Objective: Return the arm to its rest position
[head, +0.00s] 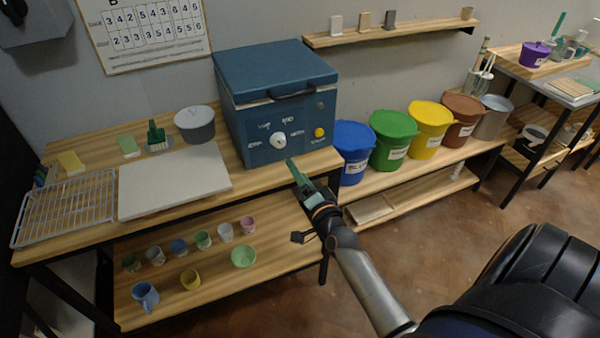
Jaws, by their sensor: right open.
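My right gripper (300,178) is open, with green fingers, and its arm comes in from the lower right. It appears in front of the right front edge of the wooden workbench (258,181), near the blue kiln (275,100). No object shows between its fingers. I cannot tell from this view whether it touches the bench edge. My left gripper is not in view.
A white board (172,182), a wire rack (64,208) and a grey bucket (195,126) stand on the bench. Several cups and a green bowl (243,256) are on the lower shelf. Lidded buckets, including a blue one (353,150), line the right. Floor (480,205) is clear there.

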